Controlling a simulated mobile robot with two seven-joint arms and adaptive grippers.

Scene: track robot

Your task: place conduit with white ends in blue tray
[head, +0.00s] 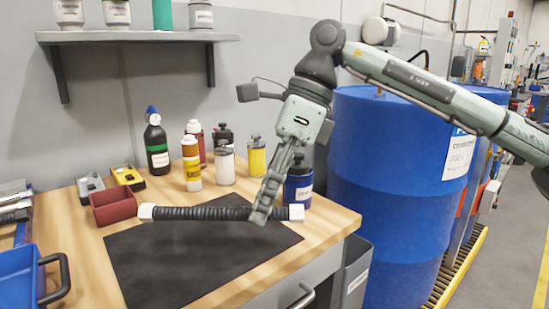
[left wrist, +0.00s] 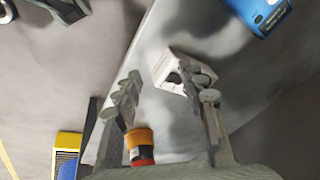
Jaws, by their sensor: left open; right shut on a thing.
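The conduit (head: 200,213) is a black ribbed tube with a white block at each end. It lies across the picture over the far part of the black mat (head: 190,265); I cannot tell if it touches the mat. My right gripper (head: 262,214) is shut on it, near its right end, and hides a short piece of it. The blue tray (head: 18,278) is at the lower left, partly cut off by the frame. My left gripper (left wrist: 165,92) is open and shows only in the left wrist view, with nothing between its fingers.
A dark red bin (head: 112,208) stands behind the conduit's left end. Several bottles and jars, including a black bottle (head: 156,145), stand along the back of the wooden bench. A large blue drum (head: 390,180) is right of the bench. The mat's front part is clear.

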